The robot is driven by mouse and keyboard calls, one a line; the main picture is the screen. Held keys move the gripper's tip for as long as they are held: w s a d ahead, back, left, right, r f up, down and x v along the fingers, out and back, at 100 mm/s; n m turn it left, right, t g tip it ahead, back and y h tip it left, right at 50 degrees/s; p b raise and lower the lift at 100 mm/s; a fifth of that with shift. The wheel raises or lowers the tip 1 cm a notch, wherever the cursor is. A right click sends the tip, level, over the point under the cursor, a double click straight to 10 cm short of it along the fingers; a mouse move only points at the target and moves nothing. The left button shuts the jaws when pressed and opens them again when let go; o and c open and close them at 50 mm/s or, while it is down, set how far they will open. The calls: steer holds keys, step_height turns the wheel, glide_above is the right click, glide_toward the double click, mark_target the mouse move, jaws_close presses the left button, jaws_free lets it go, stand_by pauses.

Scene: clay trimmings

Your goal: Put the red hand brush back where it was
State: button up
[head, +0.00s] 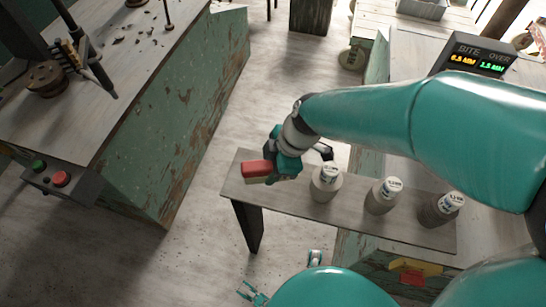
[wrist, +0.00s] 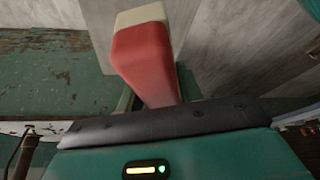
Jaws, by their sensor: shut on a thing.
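The red hand brush (head: 256,168) is at the left end of the narrow grey bench (head: 244,192), with a pale strip along its lower side. In the wrist view the brush (wrist: 145,58) sticks out beyond the dark jaw edge, with a cream part at its far end. My gripper (head: 279,166) is shut on the brush. In the wrist view my gripper (wrist: 160,118) hides the brush's near end. I cannot tell whether the brush touches the bench top or is held just above it.
Three grey bottles with white caps, left (head: 326,182), middle (head: 382,195) and right (head: 441,208), stand on the bench, the left one close to my gripper. A worn green machine table (head: 160,125) stands at left. Clear floor (head: 262,100) lies between.

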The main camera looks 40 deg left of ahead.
mark_target(267, 166)
steer(key=a+f, duration=0.1)
steer(key=w+a+f, duration=0.1)
steer(key=f, duration=0.2)
steer(key=shift+w+a, duration=0.3)
steer(key=shift+a, duration=0.1)
steer(key=shift+f, duration=1.45)
steer(key=o, duration=1.1)
steer(key=shift+f, duration=0.1)
steer(key=v, duration=1.2)
